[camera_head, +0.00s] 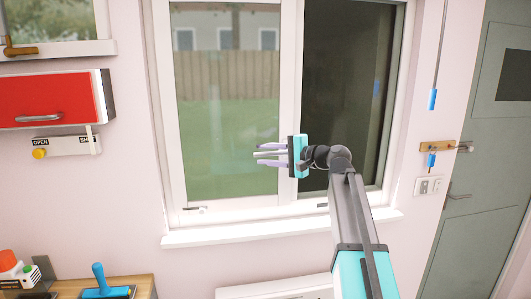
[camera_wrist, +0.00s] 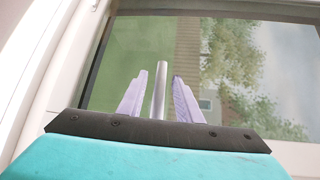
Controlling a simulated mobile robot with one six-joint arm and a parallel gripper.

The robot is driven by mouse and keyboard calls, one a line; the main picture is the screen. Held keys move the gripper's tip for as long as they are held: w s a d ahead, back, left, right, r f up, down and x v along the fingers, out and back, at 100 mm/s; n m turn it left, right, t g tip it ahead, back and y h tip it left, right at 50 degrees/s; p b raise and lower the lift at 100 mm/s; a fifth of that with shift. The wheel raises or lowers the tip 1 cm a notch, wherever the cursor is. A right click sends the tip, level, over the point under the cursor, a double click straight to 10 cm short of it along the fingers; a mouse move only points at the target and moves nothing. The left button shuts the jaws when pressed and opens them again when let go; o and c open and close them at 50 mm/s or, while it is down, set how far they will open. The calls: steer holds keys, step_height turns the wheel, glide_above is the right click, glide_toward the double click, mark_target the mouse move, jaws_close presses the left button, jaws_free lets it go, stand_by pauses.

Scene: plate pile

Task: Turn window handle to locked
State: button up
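The large white-framed window (camera_head: 174,120) fills the middle of the head view. My gripper (camera_head: 262,155) is in front of its central upright, with pale purple fingers pointing left. In the wrist view the fingers (camera_wrist: 160,76) are apart. A thin silver bar (camera_wrist: 160,95) runs between them, with a gap on each side; I cannot tell whether it is the window's handle. It also shows in the head view as a pale bar (camera_head: 270,153). The central upright is partly hidden behind my gripper.
A smaller window at upper left has a brass lever handle (camera_head: 18,50). Below it is a red cabinet (camera_head: 45,98). A grey door (camera_head: 490,150) is at right. A blue-handled tool (camera_head: 103,282) is on a wooden surface at lower left. The window sill (camera_head: 270,231) juts out below.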

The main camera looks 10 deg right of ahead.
steer(key=shift+w+a, duration=0.15)
jaws_close()
